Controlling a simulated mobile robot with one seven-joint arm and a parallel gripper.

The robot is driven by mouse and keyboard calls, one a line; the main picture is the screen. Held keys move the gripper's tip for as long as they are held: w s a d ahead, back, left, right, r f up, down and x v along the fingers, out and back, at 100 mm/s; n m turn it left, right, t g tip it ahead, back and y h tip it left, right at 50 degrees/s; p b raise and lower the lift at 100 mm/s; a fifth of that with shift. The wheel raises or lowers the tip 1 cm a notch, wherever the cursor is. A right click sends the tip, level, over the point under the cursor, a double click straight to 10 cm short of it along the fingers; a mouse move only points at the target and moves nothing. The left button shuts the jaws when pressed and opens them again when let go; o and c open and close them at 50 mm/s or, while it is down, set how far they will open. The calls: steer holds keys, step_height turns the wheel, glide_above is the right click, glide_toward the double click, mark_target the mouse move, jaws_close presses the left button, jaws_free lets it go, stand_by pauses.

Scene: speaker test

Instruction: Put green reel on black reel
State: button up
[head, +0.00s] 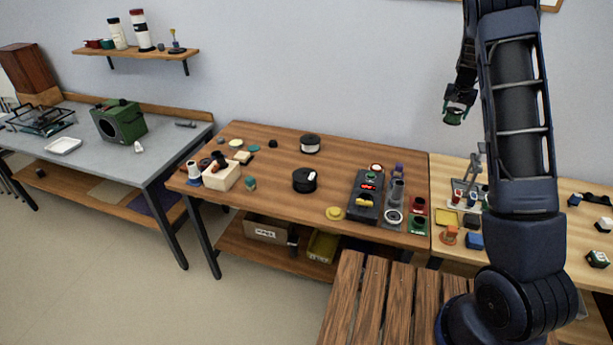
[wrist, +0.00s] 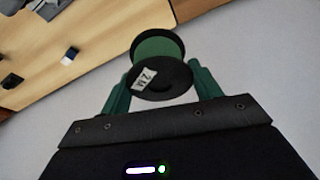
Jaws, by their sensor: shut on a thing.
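The green reel (wrist: 158,48) has dark flanges, green winding and a white label. It sits between the two green fingers of my gripper (wrist: 160,68) in the wrist view, which are shut on it. In the head view my gripper (head: 457,105) is high in front of the wall, above the right side of the tables, with a small green part showing at its end. The black reel (head: 304,181) stands on the middle of the brown table, well left of and below my gripper. A black reel with a white band (head: 310,144) stands behind it.
A dark tray (head: 367,192) with coloured parts and several cups stand right of the black reel. A yellow piece (head: 334,213) lies near the front edge. A pale box (head: 221,176) stands at left.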

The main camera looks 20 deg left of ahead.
steer(key=s+a+n, duration=0.3)
steer(key=s+a, duration=0.1)
steer(key=a, duration=1.1)
step_height(320, 180, up, 4)
steer(key=n+y, duration=0.3)
steer(key=n, duration=0.6)
glide_above(303, 172)
steer(key=s+d, duration=0.1)
steer(key=s, duration=0.1)
steer(key=shift+g, duration=0.4)
steer(key=f, duration=1.9)
steer(key=shift+w+d+f, duration=0.1)
steer(key=shift+w+f, duration=0.15)
steer(key=shift+f, duration=0.1)
steer(key=shift+f, duration=0.1)
steer(key=o, duration=1.1)
steer(key=shift+c, duration=0.2)
steer(key=v, duration=1.2)
